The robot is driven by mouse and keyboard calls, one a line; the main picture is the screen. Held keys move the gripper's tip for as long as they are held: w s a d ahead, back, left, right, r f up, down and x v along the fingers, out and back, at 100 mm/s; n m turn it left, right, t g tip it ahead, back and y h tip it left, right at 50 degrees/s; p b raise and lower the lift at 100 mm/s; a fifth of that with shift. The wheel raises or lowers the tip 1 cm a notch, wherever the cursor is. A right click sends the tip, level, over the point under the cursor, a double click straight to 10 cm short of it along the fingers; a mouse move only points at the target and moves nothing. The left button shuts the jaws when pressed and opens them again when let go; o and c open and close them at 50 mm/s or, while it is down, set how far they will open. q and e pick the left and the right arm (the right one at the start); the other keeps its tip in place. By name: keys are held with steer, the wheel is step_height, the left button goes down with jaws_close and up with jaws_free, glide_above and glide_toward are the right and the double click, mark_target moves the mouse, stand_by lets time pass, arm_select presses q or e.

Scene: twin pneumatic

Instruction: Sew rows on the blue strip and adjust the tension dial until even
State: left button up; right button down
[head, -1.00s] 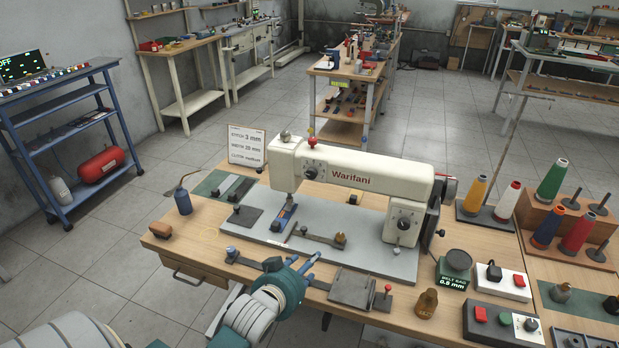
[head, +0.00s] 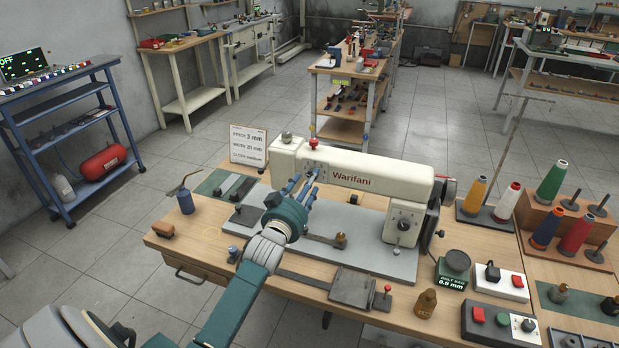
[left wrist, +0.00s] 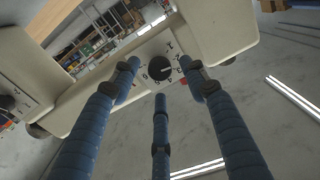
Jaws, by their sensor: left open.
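The cream sewing machine (head: 365,182) stands on a grey base plate on the wooden bench. My left gripper (head: 302,180) is open, its blue fingers raised at the machine's left head end. In the left wrist view the tension dial (left wrist: 160,66), a black knob on a marked plate, sits between and beyond the open fingertips (left wrist: 161,78). I cannot tell whether any finger touches it. The blue strip is hidden behind my left gripper in the head view. A second dial (head: 404,224) is on the machine's right column. My right gripper is not in view.
A card (head: 248,146) reading stitch 3 mm, width 20 mm, cloth medium stands behind the bench's left part. A blue oil can (head: 186,201) stands at left. Thread cones (head: 507,201) and a red-button control box (head: 500,322) are at right.

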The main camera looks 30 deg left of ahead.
arm_select(q)
steer(key=shift+x, duration=0.95)
jaws_close()
steer(key=shift+m, duration=0.3)
steer(key=shift+m, duration=3.7)
